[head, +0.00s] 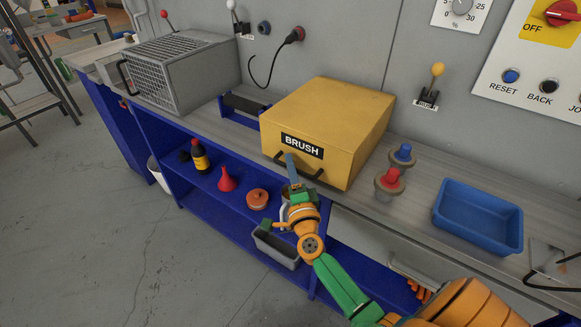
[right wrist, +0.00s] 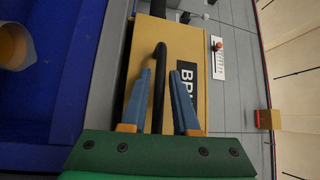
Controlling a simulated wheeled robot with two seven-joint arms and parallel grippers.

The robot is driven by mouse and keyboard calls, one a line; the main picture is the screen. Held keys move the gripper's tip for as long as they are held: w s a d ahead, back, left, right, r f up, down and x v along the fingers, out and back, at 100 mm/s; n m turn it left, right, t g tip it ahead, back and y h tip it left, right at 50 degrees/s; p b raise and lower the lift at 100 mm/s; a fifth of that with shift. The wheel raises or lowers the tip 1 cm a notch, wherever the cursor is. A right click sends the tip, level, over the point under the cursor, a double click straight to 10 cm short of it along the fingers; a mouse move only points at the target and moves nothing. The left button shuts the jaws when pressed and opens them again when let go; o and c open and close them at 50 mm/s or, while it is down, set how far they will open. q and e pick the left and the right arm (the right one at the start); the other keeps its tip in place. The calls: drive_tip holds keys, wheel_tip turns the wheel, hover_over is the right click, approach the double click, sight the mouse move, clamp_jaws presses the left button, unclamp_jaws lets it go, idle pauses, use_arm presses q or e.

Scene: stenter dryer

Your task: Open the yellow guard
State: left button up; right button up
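The yellow guard (head: 333,120) is a closed-looking box with a black "BRUSH" label on its front, standing on the grey bench. A black handle (head: 312,172) runs along the lower part of its front. My right gripper (head: 291,160) is in front of the guard at the handle. In the right wrist view my right gripper (right wrist: 161,75) has its blue fingers apart, with the handle (right wrist: 160,78) running between them and the guard (right wrist: 142,65) behind. Whether a finger touches the handle is unclear. My left gripper is out of view.
Left of the guard is a grey mesh cage (head: 180,72). Right of it are red (head: 390,179) and blue (head: 403,155) knobs and a blue tray (head: 478,216). A blue shelf (head: 235,199) with a bottle, funnel and orange item lies below. Wall controls are behind.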

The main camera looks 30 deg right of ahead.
clamp_jaws()
idle(1.2)
